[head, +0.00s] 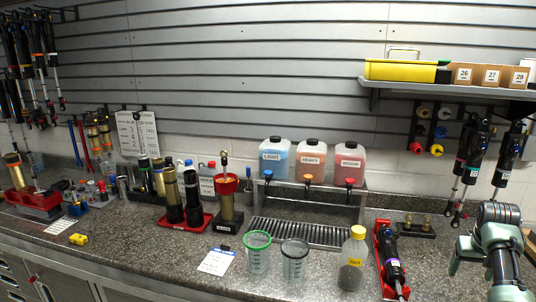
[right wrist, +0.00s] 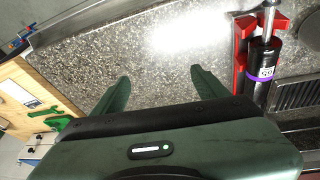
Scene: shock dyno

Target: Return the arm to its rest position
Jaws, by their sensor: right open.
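My right arm stands at the right edge of the head view, over the front of the counter. In the right wrist view my right gripper (right wrist: 161,74) has its two green fingers spread wide, with nothing between them and bare speckled countertop (right wrist: 150,60) below. A black shock with a purple ring (right wrist: 262,68) lies in a red cradle (right wrist: 241,52) beside the gripper; the head view shows a black shock (head: 391,258) in a red cradle to the left of my arm. My left gripper is not in view.
A yellow-capped bottle (head: 352,262) and two clear cups (head: 257,255) stand along the counter. Colored jugs (head: 311,160) sit on a rack above a drip grate (head: 300,234). Shocks (head: 469,160) hang beneath a shelf (head: 450,90) near my right arm. Wooden box (right wrist: 38,105) is at the wrist view's left.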

